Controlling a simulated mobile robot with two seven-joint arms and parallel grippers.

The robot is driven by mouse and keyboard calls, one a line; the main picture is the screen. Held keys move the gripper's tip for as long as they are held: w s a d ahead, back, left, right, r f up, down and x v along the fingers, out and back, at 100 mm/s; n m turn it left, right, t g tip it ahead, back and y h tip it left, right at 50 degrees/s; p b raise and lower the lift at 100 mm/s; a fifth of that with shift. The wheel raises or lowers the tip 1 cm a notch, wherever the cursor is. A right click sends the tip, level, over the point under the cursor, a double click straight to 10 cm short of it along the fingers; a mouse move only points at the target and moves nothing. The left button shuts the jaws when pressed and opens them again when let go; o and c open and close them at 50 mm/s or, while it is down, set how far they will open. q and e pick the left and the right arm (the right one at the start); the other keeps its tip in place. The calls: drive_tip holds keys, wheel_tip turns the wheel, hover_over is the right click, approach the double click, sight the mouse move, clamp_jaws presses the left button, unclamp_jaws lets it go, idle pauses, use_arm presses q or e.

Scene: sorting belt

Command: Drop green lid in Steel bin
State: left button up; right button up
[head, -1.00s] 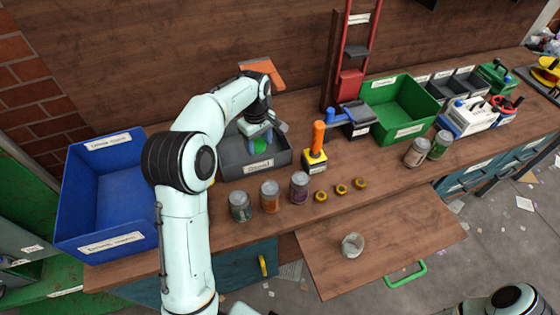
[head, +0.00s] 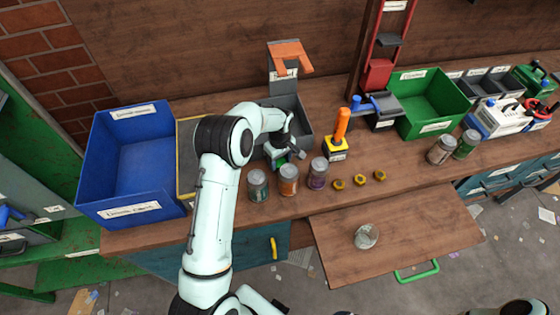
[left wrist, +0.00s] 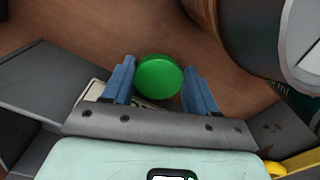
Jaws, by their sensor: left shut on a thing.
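The green lid (left wrist: 159,76) is a round disc between the blue fingers of my left gripper (left wrist: 160,88) in the left wrist view. My left gripper (head: 286,158) is shut on it. In the head view a little of the green lid (head: 280,162) shows under the hand. The Steel bin (head: 304,122) is a dark grey open box at the back of the bench, partly hidden by my left arm. The gripper and lid are at its front side, with bare wood behind the lid in the wrist view. My right gripper is out of view.
Three jars (head: 288,181) stand close in front of the gripper. Brass nuts (head: 359,180) and an orange-handled tool (head: 342,124) are to the right. A blue bin (head: 138,212) stands left, a green bin (head: 437,126) right. A glass jar (head: 366,236) sits on the lower board.

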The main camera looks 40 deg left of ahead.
use_arm(q)
drive_tip(key=shift+f, duration=0.4)
drive_tip(key=shift+f, duration=0.2)
drive_tip(key=o, duration=1.1)
drive_tip(key=shift+r, duration=0.1)
